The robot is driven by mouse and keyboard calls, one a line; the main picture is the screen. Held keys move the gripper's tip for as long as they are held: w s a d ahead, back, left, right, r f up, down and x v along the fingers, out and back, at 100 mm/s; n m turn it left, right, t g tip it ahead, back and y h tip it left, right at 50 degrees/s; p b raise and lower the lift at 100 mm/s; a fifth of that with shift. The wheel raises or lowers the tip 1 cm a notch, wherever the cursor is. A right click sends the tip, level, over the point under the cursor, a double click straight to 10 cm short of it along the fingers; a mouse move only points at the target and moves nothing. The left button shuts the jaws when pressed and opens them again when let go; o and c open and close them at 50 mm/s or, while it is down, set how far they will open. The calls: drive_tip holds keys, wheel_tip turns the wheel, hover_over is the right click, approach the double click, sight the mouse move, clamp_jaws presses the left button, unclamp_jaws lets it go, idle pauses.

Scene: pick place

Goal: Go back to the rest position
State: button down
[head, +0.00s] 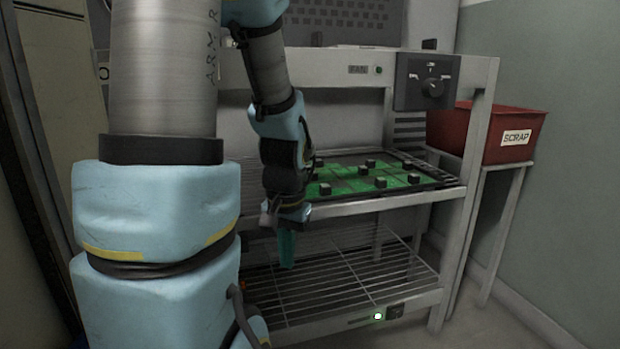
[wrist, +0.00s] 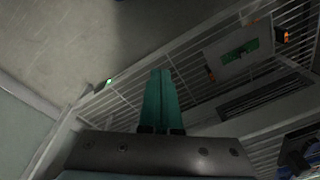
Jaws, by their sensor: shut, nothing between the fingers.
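My gripper (head: 287,248) hangs fingers-down in the head view, in front of the shelf unit. Its teal fingers are together with nothing between them. In the wrist view the two fingers (wrist: 160,100) lie side by side, shut, pointing towards the wire rack and floor. My arm comes down from the top of the head view. No object is held.
A green board (head: 345,181) with several black blocks lies on the shelf right of my gripper. A wire rack (head: 340,275) is below. A control box (head: 427,82) is above. A red SCRAP bin (head: 485,135) stands on a stand at right. Open floor shows in front.

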wheel_tip(320, 180, up, 40)
drive_tip(key=s+a+n+p, duration=0.1)
drive_tip(key=a+n+p, duration=0.1)
drive_tip(key=p, duration=3.6)
drive_tip(key=shift+s+n, duration=0.4)
drive_tip(key=shift+s+a, duration=0.1)
